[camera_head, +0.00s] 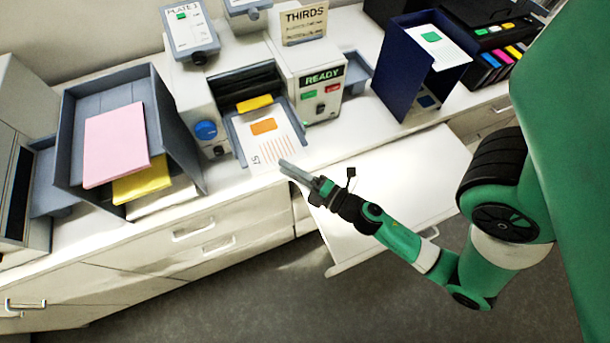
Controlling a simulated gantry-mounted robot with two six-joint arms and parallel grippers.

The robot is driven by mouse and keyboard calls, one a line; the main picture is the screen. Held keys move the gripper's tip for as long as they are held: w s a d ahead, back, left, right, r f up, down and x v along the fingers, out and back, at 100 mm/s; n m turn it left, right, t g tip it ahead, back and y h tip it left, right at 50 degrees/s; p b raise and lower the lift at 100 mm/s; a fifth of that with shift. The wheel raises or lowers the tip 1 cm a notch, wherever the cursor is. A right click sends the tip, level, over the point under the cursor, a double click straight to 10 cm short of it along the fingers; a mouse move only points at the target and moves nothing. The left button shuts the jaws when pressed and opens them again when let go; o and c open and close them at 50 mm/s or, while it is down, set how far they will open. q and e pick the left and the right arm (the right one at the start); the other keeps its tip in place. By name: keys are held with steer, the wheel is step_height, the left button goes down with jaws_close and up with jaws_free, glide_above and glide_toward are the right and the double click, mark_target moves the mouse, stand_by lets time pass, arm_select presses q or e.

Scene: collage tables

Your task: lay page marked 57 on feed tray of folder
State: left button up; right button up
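The page marked 57 (253,145) is white with an orange block and orange lines. It lies on the grey feed tray (229,126) at the front of the folder (323,65), which has a READY display. The number is at the page's near left corner. My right gripper (283,165) is at the page's near edge, its fingers looking close together. I cannot tell whether they grip the page or only sit beside it. My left gripper is not in view.
A grey tray (157,92) with pink and yellow sheets stands at left. A dark blue upright holder (400,68) with a green-marked page stands at right. A white pull-out surface (395,185) lies under my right arm. A THIRDS sign (304,22) stands behind.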

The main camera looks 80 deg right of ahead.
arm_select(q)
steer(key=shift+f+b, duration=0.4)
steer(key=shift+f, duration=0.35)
arm_select(e)
steer(key=v, duration=0.8)
steer(key=shift+s+a, duration=0.15)
steer(key=shift+s, duration=0.2)
